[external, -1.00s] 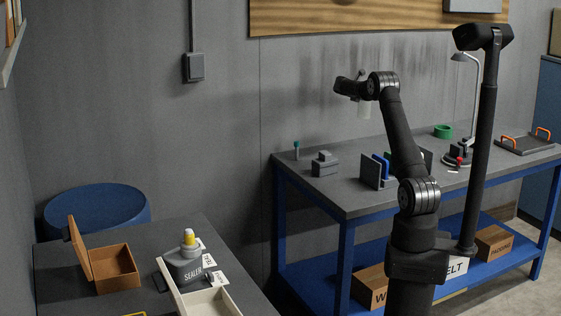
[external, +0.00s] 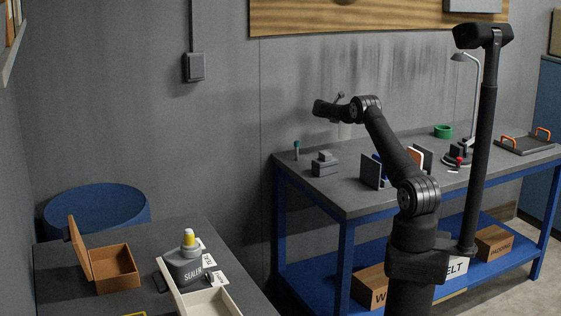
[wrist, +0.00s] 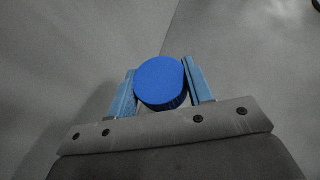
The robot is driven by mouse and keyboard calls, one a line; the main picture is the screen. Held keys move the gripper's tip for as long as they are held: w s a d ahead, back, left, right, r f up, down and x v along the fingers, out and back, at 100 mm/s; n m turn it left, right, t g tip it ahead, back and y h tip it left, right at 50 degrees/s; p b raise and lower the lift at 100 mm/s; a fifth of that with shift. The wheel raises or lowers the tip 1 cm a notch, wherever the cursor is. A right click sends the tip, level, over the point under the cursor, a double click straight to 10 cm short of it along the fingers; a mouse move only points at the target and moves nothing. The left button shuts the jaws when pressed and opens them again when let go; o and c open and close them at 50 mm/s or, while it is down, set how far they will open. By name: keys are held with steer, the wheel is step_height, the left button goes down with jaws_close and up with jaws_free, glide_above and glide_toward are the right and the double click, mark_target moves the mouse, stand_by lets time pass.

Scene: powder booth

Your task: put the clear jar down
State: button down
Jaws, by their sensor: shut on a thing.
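The clear jar (external: 345,131) shows as a pale, see-through shape below my wrist in the external view, near the wall side of the workbench. In the wrist view its round blue lid (wrist: 160,84) fills the space between the two light blue fingers of my gripper (wrist: 159,68). My gripper is shut on the jar, one finger on each side of the lid. The jar's body is hidden under the lid in the wrist view. In the external view my wrist hides the fingers, and I cannot tell the jar's height above the bench.
Bare bench top lies in front of the block.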

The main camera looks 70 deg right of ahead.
mark_target(341, 125)
steer(key=shift+w+f, duration=0.5)
steer(key=shift+w, duration=0.3)
steer(key=shift+f, duration=1.85)
steer(key=shift+f, duration=0.15)
steer(key=c, duration=0.7)
jaws_free()
steer(key=v, duration=1.2)
steer(key=shift+s+d, duration=0.1)
